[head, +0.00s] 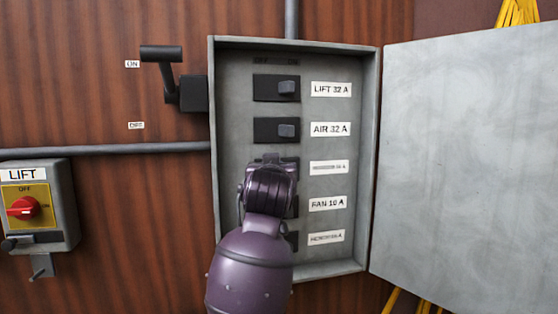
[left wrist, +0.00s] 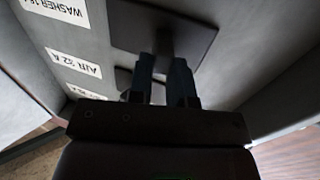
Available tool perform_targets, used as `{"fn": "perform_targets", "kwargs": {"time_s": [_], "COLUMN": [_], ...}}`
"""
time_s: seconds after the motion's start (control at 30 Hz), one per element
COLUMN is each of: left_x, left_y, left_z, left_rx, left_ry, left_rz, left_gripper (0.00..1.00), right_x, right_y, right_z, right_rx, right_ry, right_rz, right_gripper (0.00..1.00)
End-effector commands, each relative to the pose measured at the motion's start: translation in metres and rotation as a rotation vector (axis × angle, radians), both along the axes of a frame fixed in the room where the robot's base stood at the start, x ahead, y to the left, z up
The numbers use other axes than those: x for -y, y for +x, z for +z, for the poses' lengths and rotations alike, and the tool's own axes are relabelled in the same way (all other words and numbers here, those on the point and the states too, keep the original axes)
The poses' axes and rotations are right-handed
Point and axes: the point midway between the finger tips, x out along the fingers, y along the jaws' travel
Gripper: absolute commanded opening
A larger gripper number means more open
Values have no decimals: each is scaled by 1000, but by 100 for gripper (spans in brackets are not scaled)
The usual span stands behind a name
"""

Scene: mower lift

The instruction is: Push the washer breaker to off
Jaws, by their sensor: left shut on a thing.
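The washer breaker (left wrist: 200,38) is a dark plate with a lever, beside the label WASHER in the left wrist view. In the head view it is the third row of the grey panel, mostly hidden behind my left gripper (head: 268,162), and its label (head: 329,167) is hard to read. My left gripper (left wrist: 163,68) has both fingers at the dark lever and is shut on it. Which side the lever stands on is hidden in the head view. My right gripper is not in view.
The lift breaker (head: 288,88) and air breaker (head: 287,131) above have their levers at the right. The fan label (head: 327,203) is below. The open panel door (head: 465,170) stands at the right. A lever switch (head: 162,54) and a red lift knob (head: 24,208) are at the left.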

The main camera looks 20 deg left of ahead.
Motion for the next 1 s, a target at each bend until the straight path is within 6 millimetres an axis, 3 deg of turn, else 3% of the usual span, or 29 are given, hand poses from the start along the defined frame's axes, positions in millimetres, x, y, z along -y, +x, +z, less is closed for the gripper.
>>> {"fn": "perform_targets", "kwargs": {"time_s": [0.33,0.83,0.87,1.0], "left_x": [-7,-8,-8,-8], "left_y": [-2,-2,-2,-2], "left_z": [0,0,0,0], "left_rx": [-1,0,0,0], "left_ry": [0,0,0,0], "left_rz": [-101,-114,-114,-114], "left_gripper": [0,0,23,45], "right_x": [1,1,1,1], "right_y": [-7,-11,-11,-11], "right_z": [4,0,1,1], "right_rx": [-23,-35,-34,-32], "right_ry": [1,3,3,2], "right_rz": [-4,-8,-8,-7], "right_gripper": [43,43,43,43]}}
